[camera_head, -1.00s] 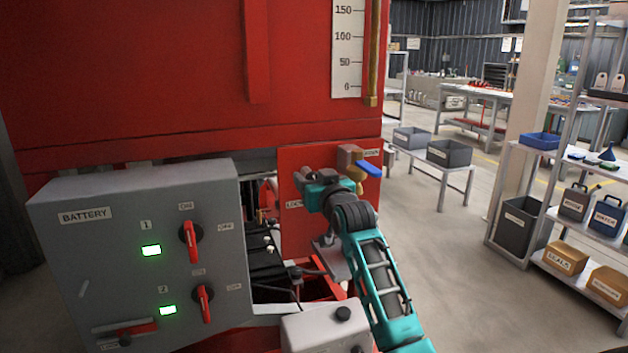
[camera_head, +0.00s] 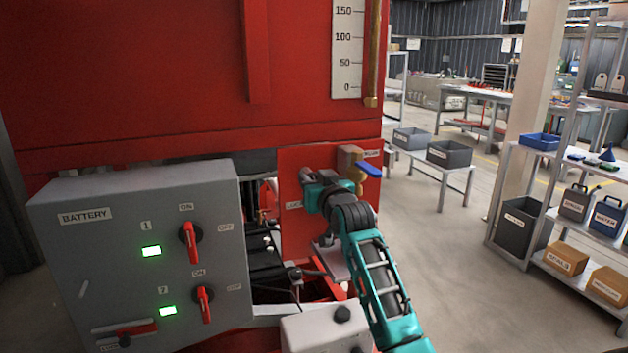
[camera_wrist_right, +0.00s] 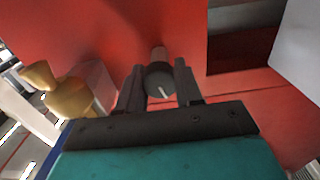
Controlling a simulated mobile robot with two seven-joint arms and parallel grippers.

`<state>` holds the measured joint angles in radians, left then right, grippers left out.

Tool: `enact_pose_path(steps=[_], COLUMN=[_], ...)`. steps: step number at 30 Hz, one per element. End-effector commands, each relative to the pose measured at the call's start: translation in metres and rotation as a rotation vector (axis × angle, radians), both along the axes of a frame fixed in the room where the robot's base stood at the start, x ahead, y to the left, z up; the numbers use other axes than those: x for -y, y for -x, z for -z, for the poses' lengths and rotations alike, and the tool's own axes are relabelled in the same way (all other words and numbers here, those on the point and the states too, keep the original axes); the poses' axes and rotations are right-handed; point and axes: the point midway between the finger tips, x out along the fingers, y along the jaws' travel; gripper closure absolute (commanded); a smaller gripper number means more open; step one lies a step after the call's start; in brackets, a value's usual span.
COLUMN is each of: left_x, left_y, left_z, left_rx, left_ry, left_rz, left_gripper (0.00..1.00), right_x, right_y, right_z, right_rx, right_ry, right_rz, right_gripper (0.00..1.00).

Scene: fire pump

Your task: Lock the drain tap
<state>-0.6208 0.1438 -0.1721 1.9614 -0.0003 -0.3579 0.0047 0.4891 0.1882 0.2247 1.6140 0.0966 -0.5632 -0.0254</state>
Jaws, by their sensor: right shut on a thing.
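The brass drain tap (camera_head: 350,160) with its blue lever (camera_head: 370,171) sits at the upper right of the red panel (camera_head: 293,227). The lever points right and slightly down. In the wrist view the brass tap body (camera_wrist_right: 68,97) shows left of my fingers. A dark round lock knob (camera_wrist_right: 160,79) with a white mark sticks out from the red panel on a short stem. My right gripper (camera_wrist_right: 160,88) has a finger on each side of it and is shut on it. In the head view my wrist hides the knob, beside a partly covered label. My left gripper is out of view.
A grey battery box (camera_head: 110,250) with red rotary switches (camera_head: 191,245) stands left of my right arm. A grey box (camera_head: 322,330) is close below the arm. Shelving (camera_head: 500,205) and a bench with grey bins (camera_head: 449,154) stand to the right, with open floor between.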

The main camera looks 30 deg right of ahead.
Motion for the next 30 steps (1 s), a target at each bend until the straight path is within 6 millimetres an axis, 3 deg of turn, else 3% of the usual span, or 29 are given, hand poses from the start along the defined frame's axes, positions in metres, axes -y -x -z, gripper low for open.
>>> enact_pose_path(steps=[15,26,27,30], left_x=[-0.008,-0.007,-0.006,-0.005], left_y=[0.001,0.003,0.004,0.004], left_z=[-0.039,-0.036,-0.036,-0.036], left_rx=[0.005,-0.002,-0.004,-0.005], left_ry=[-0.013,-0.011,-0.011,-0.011], left_rz=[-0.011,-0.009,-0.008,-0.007], left_gripper=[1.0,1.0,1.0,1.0], right_x=[0.001,0.002,0.002,0.002], right_y=[0.0,0.0,0.0,0.0], right_z=[-0.006,-0.004,-0.005,-0.004], right_rx=[0.067,0.079,0.079,0.077], right_ry=[-0.255,-0.28,-0.28,-0.28], right_rz=[0.002,0.001,0.001,0.001], right_gripper=[0.95,0.95,0.62,0.53])
